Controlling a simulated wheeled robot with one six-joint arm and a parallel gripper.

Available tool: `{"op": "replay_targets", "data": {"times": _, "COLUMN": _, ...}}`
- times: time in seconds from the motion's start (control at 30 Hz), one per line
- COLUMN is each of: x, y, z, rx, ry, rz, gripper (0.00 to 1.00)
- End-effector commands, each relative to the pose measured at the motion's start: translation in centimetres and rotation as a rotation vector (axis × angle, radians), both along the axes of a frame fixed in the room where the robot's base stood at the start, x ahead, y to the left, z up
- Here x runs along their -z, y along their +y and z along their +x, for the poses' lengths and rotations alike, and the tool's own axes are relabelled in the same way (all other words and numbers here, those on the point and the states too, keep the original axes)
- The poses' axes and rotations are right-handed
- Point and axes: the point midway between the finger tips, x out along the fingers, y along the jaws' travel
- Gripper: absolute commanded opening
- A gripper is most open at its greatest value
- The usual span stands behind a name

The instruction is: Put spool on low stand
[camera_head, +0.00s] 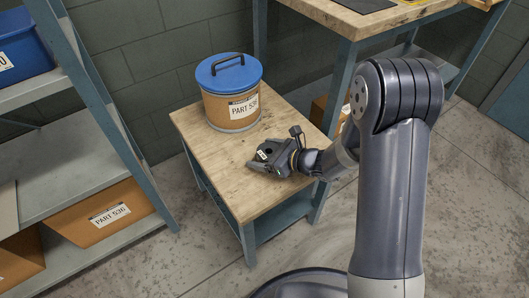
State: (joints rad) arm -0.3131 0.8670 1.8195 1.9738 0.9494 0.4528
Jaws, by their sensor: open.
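The low stand (237,189) is a small table with a pale, worn wooden top and blue-grey legs. A small dark round thing with a white tag (264,154), which may be the spool, is at the front right part of its top. My gripper (262,160) is low over the top, pointing left, with its open fingers around or beside this dark thing. The fingers partly hide it. I cannot tell whether they touch it, or whether it rests fully on the wood.
A brown drum (231,107) with a blue, handled lid stands at the back of the low stand. A shelf (72,166) with bins is at left. A higher wooden workbench (345,20) is at the back right. The stand's front left top is clear.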

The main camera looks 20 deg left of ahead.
Motion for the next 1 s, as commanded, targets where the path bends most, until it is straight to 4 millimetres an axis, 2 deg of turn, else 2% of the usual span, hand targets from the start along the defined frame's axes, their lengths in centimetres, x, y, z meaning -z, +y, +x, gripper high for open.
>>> {"op": "replay_targets", "data": {"times": 0.17, "x": -0.6, "y": 0.0, "z": 0.0, "rx": 0.0, "ry": 0.0, "rz": 0.0, "gripper": 0.82}}
{"op": "replay_targets", "data": {"times": 0.27, "x": -1.1, "y": -1.4, "z": -0.3, "rx": 0.004, "ry": 0.001, "rz": -0.001, "gripper": 0.82}}
{"op": "replay_targets", "data": {"times": 0.5, "x": -3.3, "y": -6.2, "z": -1.8, "rx": 0.007, "ry": 0.0, "rz": 0.0, "gripper": 0.82}}
{"op": "replay_targets", "data": {"times": 0.7, "x": -4.5, "y": -9.2, "z": -2.9, "rx": 0.003, "ry": 0.0, "rz": -0.001, "gripper": 0.82}}
{"op": "replay_targets", "data": {"times": 1.0, "x": -4.9, "y": -10.6, "z": -3.4, "rx": 0.0, "ry": 0.0, "rz": 0.0, "gripper": 0.82}}
